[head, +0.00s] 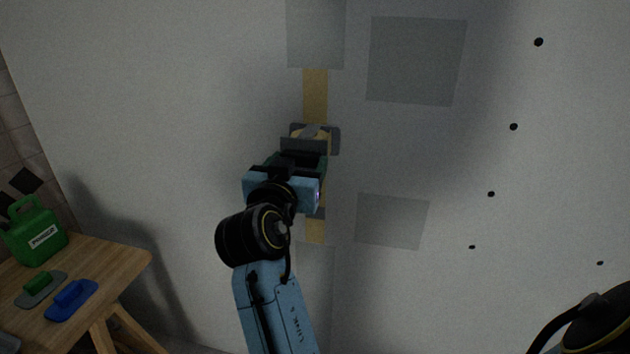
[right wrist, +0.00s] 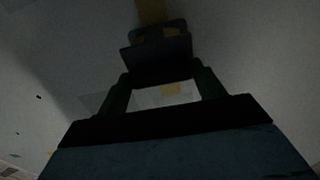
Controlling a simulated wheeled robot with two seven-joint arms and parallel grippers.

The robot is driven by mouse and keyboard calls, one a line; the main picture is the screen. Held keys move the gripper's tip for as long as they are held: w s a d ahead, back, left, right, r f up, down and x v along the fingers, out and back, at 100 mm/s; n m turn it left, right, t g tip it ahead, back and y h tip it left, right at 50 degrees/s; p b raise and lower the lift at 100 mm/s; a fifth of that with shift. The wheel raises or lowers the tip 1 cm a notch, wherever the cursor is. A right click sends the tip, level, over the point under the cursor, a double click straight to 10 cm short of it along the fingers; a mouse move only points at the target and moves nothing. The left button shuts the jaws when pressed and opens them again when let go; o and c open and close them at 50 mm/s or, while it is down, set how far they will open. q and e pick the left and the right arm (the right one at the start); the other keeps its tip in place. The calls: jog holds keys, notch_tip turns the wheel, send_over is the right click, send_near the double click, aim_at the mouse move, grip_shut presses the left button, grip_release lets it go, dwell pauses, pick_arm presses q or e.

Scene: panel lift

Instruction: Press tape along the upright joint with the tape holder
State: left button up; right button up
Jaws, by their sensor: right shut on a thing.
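A yellow tape strip (head: 315,93) runs up and down the upright joint on the pale wall, showing above and below my right gripper. The dark tape holder (head: 332,141) is at the wall over the strip; it also shows in the right wrist view (right wrist: 157,52). My right gripper (head: 312,158) is shut on the tape holder, and its arm reaches up from the bottom of the head view. In the right wrist view tape (right wrist: 152,11) shows beyond the holder. Whether the holder touches the wall is hard to tell. My left gripper is not in view.
A wooden table (head: 115,262) at the lower left bears a green canister (head: 35,232), a grey-green float (head: 41,289) and a blue float (head: 71,299). Grey patches (head: 416,60) and several black dots (head: 513,127) mark the wall. The wall around the holder is free.

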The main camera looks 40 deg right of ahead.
jog(key=shift+a+f+b, duration=0.15)
jog(key=shift+f+b, duration=3)
jog(key=shift+f, duration=0.8)
notch_tip(320, 180, down, 12)
jog(key=b, duration=1)
jog(key=shift+a+r+b, duration=0.15)
jog(key=shift+a+b, duration=0.05)
jog(key=shift+b, duration=0.15)
notch_tip(320, 180, down, 12)
jog(key=b, duration=0.4)
jog(key=shift+b, duration=0.3)
jog(key=shift+d+r, duration=0.1)
